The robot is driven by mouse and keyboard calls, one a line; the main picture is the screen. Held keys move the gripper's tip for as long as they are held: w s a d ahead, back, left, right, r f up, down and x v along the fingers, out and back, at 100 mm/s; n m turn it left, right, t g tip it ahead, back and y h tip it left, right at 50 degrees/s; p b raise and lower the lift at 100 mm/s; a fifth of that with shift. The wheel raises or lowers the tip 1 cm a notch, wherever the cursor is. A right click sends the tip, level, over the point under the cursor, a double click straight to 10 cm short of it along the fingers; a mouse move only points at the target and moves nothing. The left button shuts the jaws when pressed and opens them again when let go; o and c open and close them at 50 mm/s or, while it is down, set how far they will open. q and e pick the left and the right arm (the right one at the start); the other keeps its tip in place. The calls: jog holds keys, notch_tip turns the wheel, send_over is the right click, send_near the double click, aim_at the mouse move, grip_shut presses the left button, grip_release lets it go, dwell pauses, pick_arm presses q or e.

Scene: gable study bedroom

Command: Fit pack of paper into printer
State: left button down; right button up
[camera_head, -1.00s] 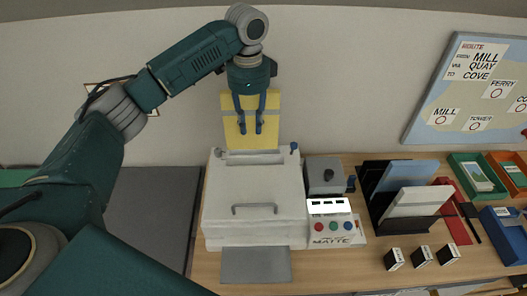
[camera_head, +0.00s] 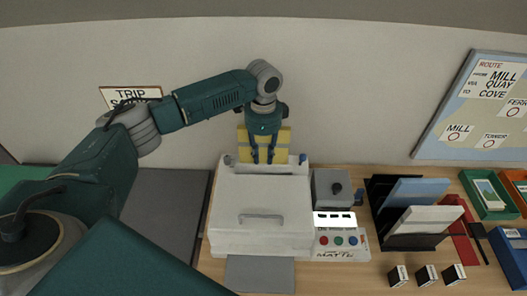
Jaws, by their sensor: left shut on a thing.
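The pack of paper (camera_head: 284,140) is yellow and stands upright at the back edge of the white printer (camera_head: 262,190). My left gripper (camera_head: 262,157) comes down from above and is shut on the pack, its two fingers in front of the yellow face. The pack's lower part is hidden behind the printer's rear edge; I cannot tell whether it is inside the feed or just behind it. Small knobs stand at either side of it. My right gripper is not in view.
A grey tray (camera_head: 260,274) sticks out at the printer's front. A panel with coloured buttons (camera_head: 338,240) and a grey box (camera_head: 331,188) stand to its right. Farther right are a file rack (camera_head: 412,240), small dark boxes and coloured trays. The wall is close behind.

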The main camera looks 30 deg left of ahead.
pick_arm(q)
jog(key=shift+s+d+r, duration=0.1)
jog(key=shift+s+r, duration=0.05)
jog(key=shift+r, duration=0.15)
jog(key=c, duration=1.6)
grip_release()
jog(key=shift+s, duration=0.1)
jog(key=shift+o, duration=0.7)
jog(key=shift+w+f, duration=0.1)
jog(key=shift+w, duration=0.15)
notch_tip(320, 180, up, 11)
jog(key=b, duration=0.3)
jog(key=shift+r, duration=0.65)
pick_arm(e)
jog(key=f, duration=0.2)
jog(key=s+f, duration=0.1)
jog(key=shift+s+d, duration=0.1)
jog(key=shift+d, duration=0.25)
pick_arm(q)
jog(key=shift+f, duration=0.1)
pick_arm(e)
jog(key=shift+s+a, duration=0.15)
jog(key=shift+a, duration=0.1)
